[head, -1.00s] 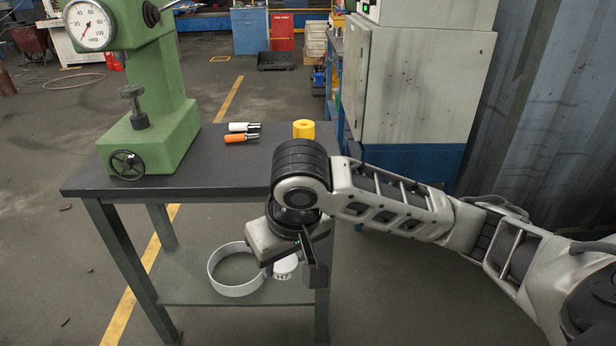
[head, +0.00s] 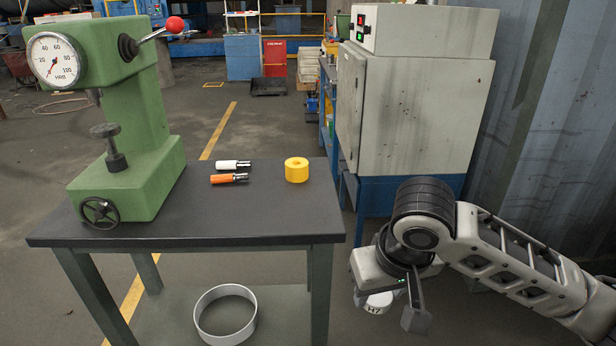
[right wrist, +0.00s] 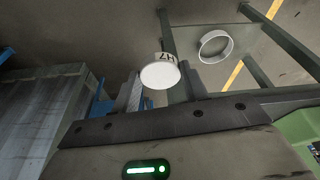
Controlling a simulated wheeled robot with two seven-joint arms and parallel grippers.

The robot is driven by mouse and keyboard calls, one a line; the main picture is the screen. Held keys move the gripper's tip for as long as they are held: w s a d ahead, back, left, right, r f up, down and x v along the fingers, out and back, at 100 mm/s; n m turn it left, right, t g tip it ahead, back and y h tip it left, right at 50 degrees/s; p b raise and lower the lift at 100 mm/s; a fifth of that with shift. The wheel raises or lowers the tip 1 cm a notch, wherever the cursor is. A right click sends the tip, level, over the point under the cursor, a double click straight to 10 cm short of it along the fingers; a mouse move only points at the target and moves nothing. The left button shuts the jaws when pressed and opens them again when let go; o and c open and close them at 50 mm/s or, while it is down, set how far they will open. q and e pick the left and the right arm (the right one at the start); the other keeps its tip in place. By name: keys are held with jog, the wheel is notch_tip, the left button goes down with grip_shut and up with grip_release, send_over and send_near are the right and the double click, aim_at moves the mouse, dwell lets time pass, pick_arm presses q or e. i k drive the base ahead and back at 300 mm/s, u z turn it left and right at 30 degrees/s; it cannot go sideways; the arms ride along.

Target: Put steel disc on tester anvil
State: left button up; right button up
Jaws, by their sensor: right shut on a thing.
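The steel disc (head: 377,303) is pale and round with an H7 label on its side. My right gripper (head: 390,307) is shut on it, to the right of the table and below its top. In the right wrist view the disc's round face (right wrist: 160,76) shows between the fingers (right wrist: 162,88). The green tester (head: 135,130) stands on the left of the table, with a dial at its head. Its anvil (head: 105,131) is a small dark round plate on a screw, and nothing lies on it. My left gripper is out of view.
The dark tabletop (head: 235,220) holds a white-handled tool (head: 232,165), an orange-handled tool (head: 228,178) and a yellow ring (head: 296,170). A pale hoop (head: 225,315) lies on the lower shelf. A grey cabinet (head: 425,115) stands behind my right arm. The table's front middle is clear.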

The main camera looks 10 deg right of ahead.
aim_at(104, 127)
jog(key=u, duration=0.15)
jog(key=i, duration=0.95)
jog(key=u, duration=0.6)
